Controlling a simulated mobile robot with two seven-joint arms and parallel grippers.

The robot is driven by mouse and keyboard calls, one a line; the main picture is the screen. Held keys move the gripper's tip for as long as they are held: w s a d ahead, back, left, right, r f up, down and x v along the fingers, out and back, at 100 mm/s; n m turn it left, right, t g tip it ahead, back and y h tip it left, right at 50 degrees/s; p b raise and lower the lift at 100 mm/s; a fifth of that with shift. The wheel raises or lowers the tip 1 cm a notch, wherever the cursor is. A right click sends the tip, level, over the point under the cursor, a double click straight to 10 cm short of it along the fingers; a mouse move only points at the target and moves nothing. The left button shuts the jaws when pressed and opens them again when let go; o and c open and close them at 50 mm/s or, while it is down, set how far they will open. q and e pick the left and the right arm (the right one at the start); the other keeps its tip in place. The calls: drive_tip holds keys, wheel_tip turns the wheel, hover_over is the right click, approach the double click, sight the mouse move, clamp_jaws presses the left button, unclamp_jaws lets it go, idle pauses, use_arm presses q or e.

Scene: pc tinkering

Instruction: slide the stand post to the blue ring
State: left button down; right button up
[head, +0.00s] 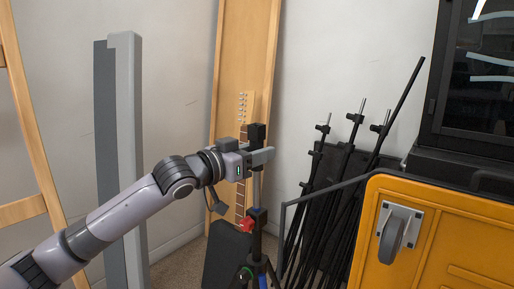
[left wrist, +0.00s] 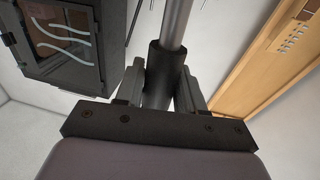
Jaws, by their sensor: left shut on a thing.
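The stand post (head: 257,187) is a thin silver tube, roughly upright, with a black top piece (head: 257,133). My left gripper (head: 259,158) is shut on the stand post's black sleeve near the top. In the left wrist view, the fingers of my left gripper (left wrist: 167,88) sit on both sides of the black sleeve (left wrist: 166,68), and the silver tube (left wrist: 176,20) runs beyond it. A small blue band (head: 252,211), likely the blue ring, shows low on the post, above a red knob (head: 245,226). It is too small to see clearly. My right gripper is not in view.
A black case (head: 226,252) stands left of the stand's base. Several black stands (head: 335,185) lean against the wall to the right. A yellow cart (head: 445,235) with a grey caster fills the lower right.

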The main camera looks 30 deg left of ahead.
use_arm(q)
drive_tip(key=c, duration=0.8)
unclamp_jaws()
drive_tip(key=b+v, duration=0.1)
drive_tip(key=v, duration=0.6)
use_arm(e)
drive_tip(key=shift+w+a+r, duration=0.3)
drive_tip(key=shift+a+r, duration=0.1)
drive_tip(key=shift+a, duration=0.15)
use_arm(q)
drive_tip(key=shift+s, duration=0.1)
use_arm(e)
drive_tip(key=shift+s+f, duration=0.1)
